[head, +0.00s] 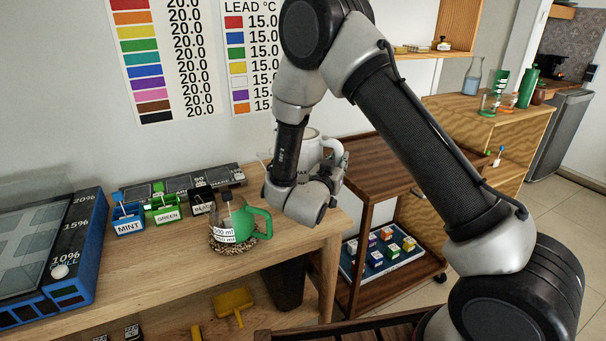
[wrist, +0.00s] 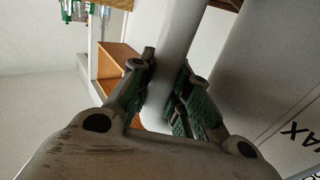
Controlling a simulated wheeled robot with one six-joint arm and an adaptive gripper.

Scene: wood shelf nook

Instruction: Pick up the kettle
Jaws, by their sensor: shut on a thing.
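The kettle (head: 312,146) is a pale, whitish vessel behind my wrist at the right end of the wooden bench, with its handle on the right. My arm hides most of its body and its base, so I cannot tell whether it touches the bench. My gripper (head: 338,165) is at the handle side. In the wrist view my gripper (wrist: 168,82) has its green-padded fingers on either side of the smooth pale handle (wrist: 178,45), shut on it.
A glass jug with a green handle (head: 262,222) stands on a woven mat on the bench (head: 170,262). Blue, green and black labelled boxes (head: 165,211) stand left of it. A brown wooden cart (head: 378,165) stands to the right. A blue device (head: 80,250) fills the left.

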